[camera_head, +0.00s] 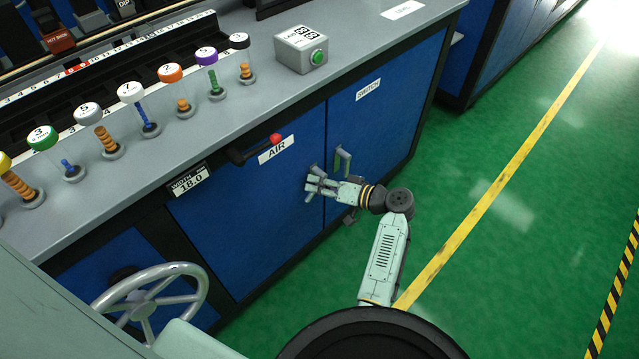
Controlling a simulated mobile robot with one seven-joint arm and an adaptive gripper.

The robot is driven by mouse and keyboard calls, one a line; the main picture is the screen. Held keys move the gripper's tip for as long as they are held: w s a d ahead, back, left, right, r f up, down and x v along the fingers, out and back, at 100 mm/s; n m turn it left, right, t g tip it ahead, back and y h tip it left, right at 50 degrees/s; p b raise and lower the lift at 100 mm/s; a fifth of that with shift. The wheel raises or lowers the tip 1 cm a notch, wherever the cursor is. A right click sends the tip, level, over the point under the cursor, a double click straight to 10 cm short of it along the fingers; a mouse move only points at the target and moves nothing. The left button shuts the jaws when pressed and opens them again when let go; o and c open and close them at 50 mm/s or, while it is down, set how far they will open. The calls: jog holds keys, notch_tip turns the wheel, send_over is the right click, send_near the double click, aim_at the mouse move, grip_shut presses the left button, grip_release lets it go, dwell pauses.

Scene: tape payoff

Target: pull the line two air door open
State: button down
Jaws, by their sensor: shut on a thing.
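The air door (245,222) is a blue panel in the front of the grey-topped cabinet, under a white AIR label (276,149). It looks flush with the cabinet front. My gripper (310,187) is at this door's right edge, shut on its small grey handle (314,171). The fingers hide most of the handle. My arm reaches in from the lower right.
The SWITCH door (375,110) with its own grey handle (343,160) is just right of my gripper. A grey handwheel (150,300) stands at lower left. A red-tipped black lever (255,150) juts out above the air door. Green floor (490,240) is clear at right.

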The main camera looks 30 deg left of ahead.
jog(key=m, duration=0.1)
jog(key=r+m+y, duration=0.1)
jog(key=m, duration=0.1)
jog(key=shift+g, duration=0.4)
jog(key=shift+s+r+m+g+y+p, duration=0.15)
jog(key=shift+m+y, duration=0.25)
jog(key=shift+m, duration=0.4)
jog(key=shift+r+m+g+y+p, duration=0.15)
jog(key=shift+r+m+y+p, duration=0.2)
jog(key=shift+m, duration=0.45)
jog(key=shift+f, duration=0.15)
jog(key=shift+s+d, duration=0.1)
